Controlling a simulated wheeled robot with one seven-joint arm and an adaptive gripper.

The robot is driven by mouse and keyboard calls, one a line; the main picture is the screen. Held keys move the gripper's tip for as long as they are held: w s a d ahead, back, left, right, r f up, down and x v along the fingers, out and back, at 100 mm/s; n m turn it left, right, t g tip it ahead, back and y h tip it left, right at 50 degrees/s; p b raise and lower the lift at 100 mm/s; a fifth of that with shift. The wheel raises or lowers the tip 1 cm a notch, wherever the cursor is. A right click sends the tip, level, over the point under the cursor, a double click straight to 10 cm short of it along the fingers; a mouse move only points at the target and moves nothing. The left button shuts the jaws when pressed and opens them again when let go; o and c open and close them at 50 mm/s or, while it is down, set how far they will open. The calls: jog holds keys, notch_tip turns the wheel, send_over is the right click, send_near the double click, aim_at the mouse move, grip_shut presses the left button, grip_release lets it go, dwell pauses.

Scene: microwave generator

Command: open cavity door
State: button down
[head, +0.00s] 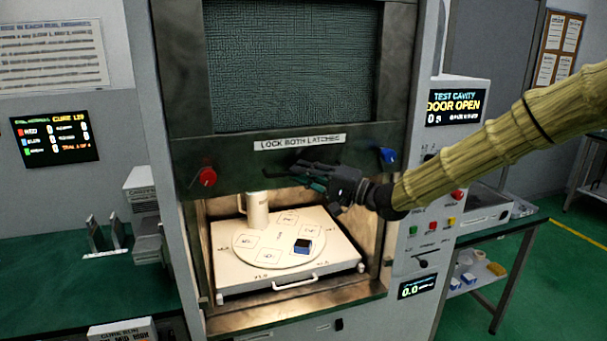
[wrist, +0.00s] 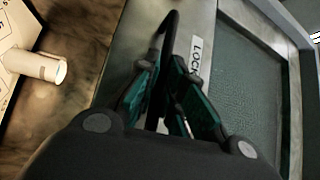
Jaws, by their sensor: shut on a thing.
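The cavity door (head: 190,152) with its mesh window is raised, and the cavity below it is exposed. A dark bar handle (wrist: 168,30) runs along the door's lower part beside the "LOCK BOTH LATCHES" label. My gripper (head: 314,178) is at the door's lower edge, right of centre. In the wrist view its fingers (wrist: 172,88) are closed around the handle, and they partly hide it. A red latch knob (head: 207,177) is at the door's lower left and a blue latch knob (head: 388,156) at its lower right. The side display (head: 455,106) reads "DOOR OPEN".
Inside the cavity, a pale tray (head: 347,257) bears a round turntable (head: 275,262) with a white cylinder (head: 257,210) and a blue-and-black block (head: 303,246). Green-topped benches (head: 50,260) stand on both sides. My arm reaches in from the right.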

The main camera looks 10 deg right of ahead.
jog(key=c, duration=1.8)
grip_release()
jog(key=shift+d, duration=0.1)
jog(key=v, duration=1.2)
jog(key=shift+f, duration=0.15)
